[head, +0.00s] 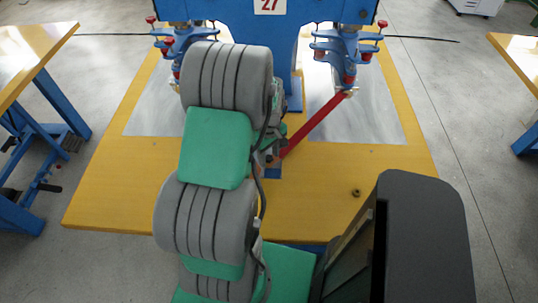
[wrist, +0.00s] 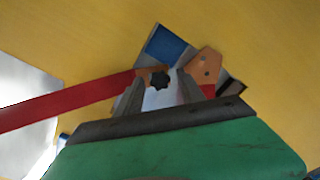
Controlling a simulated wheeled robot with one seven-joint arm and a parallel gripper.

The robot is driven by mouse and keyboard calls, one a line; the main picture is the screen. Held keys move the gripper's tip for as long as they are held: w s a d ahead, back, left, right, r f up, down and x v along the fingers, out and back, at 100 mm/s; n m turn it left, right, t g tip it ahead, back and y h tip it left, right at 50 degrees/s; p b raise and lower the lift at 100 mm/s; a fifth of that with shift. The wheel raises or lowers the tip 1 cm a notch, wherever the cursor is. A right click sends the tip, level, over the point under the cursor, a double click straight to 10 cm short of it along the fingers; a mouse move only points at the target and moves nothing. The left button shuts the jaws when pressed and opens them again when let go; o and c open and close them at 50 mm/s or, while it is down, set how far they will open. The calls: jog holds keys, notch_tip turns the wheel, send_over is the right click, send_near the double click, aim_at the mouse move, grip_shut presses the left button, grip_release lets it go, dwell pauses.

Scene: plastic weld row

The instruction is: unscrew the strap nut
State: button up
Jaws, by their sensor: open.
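The strap nut (wrist: 160,81), a small dark lobed knob, sits at the copper-coloured end of the red strap (wrist: 75,103) in the wrist view. My gripper (wrist: 161,76) is open, with one finger on each side of the nut; I cannot tell whether either finger touches it. In the head view the red strap (head: 318,122) slants from the right machine column down to the spot beside my arm. There my arm largely hides the gripper, and the nut cannot be made out.
A copper-coloured block (wrist: 205,64) and a blue patch (wrist: 166,46) lie close to the fingers. A small dark round part (head: 356,193) lies on the yellow surface (head: 310,205). The blue machine (head: 240,18) stands behind, with blue-legged tables at both sides.

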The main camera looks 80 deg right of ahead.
jog(key=m, duration=1.8)
jog(key=shift+c, duration=0.5)
